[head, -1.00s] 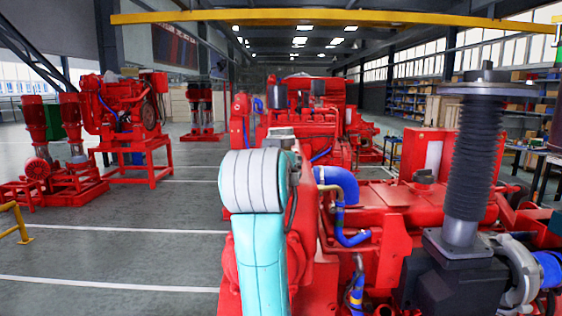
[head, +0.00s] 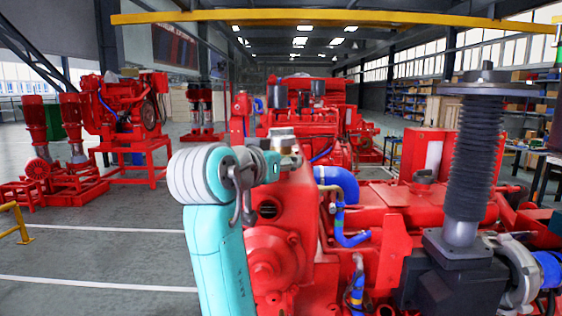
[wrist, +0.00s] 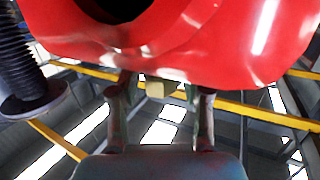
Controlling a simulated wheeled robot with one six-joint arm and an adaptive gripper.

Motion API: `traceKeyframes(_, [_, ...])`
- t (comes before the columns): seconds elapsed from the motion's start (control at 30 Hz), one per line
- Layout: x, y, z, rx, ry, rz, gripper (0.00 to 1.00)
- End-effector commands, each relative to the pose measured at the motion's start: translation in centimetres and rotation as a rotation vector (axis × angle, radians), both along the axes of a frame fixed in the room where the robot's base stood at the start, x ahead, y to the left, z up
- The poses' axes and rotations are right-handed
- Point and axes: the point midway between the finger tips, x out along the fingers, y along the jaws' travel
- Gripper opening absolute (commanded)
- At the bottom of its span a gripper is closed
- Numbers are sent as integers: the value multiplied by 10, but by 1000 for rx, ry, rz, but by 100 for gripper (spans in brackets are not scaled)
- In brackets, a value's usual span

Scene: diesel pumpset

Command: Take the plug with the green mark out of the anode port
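In the wrist view my gripper (wrist: 162,95) has its two dark fingers spread apart, below a red engine casting (wrist: 180,35) with a round dark opening. A small tan block (wrist: 160,88) shows between the fingertips, apart from both fingers; I cannot tell if it is a plug. No green mark can be made out, and I cannot identify the anode port. In the head view my teal arm stands in front of the near red engine (head: 275,250), its wrist beside a metallic fitting (head: 283,140) on the engine's top. My gripper cannot be made out there.
A black ribbed exhaust bellows (head: 475,150) rises at the right and also shows in the wrist view (wrist: 22,60). A blue hose (head: 338,184) lies right of the arm. Other red pumpsets (head: 125,110) stand behind.

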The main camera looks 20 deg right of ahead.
Motion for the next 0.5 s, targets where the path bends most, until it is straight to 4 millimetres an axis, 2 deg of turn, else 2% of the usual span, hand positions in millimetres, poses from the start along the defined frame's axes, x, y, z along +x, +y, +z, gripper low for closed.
traceKeyframes(0.03, [0, 0, 0, 0, 0, 0, 33])
traceKeyframes(0.17, [0, 0, 0, 0, 0, 0, 1])
traceKeyframes(0.37, [0, -1, 0, 1, 0, 19, 0])
traceKeyframes(0.5, [-1, -2, 0, 1, -3, 119, 0])
